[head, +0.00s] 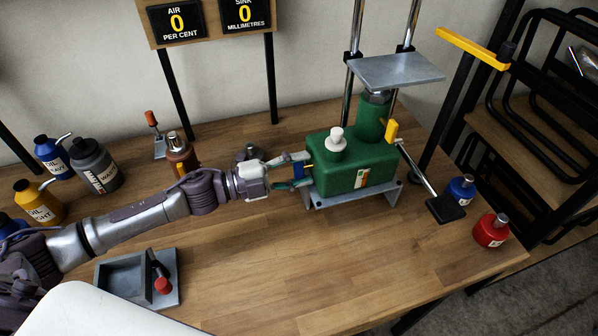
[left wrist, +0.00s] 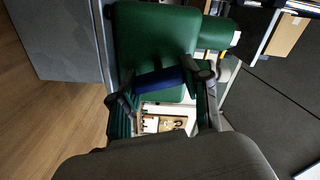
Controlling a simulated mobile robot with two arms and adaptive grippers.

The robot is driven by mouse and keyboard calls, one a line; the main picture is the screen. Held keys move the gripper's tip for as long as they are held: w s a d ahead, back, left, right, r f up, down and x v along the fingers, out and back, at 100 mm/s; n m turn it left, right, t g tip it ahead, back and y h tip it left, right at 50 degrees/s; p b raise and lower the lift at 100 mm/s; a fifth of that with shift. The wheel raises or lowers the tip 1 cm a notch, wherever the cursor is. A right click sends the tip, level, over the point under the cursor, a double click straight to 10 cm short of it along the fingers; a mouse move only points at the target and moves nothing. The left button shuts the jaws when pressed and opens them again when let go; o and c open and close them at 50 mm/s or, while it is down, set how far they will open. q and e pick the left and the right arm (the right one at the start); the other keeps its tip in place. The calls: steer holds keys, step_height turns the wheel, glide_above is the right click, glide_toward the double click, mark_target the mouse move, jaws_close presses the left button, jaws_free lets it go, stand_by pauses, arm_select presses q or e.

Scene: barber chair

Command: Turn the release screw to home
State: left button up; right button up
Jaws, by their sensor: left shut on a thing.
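A green hydraulic unit (head: 352,172) stands on a grey metal base on the bench, with a white cap (head: 336,138) on top and a green cylinder (head: 371,118) behind. My left gripper (head: 299,172) reaches it from the left and is shut on a small blue part at its left side, which I take for the release screw (head: 298,171). In the left wrist view the release screw (left wrist: 160,80) is a blue bar spanning the two fingers (left wrist: 163,90), in front of the green body (left wrist: 150,40). A thin yellow mark (head: 310,167) sits beside it. My right gripper is out of view.
A silver lever with a black pad (head: 446,208) extends right of the unit, near blue (head: 461,188) and red (head: 491,230) bottles. Oil and water bottles (head: 95,165) stand at the left. A grey tray (head: 125,281) lies in front. Two display panels (head: 177,21) read 0.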

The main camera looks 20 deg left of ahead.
arm_select(q)
steer(key=m+b, duration=0.2)
steer(key=m, duration=0.2)
steer(key=shift+f, duration=0.15)
steer(key=shift+m, duration=0.3)
stand_by(0.3)
steer(key=o, duration=1.2)
steer(key=shift+c, duration=0.2)
steer(key=v, duration=0.7)
steer(key=shift+s+a, duration=0.2)
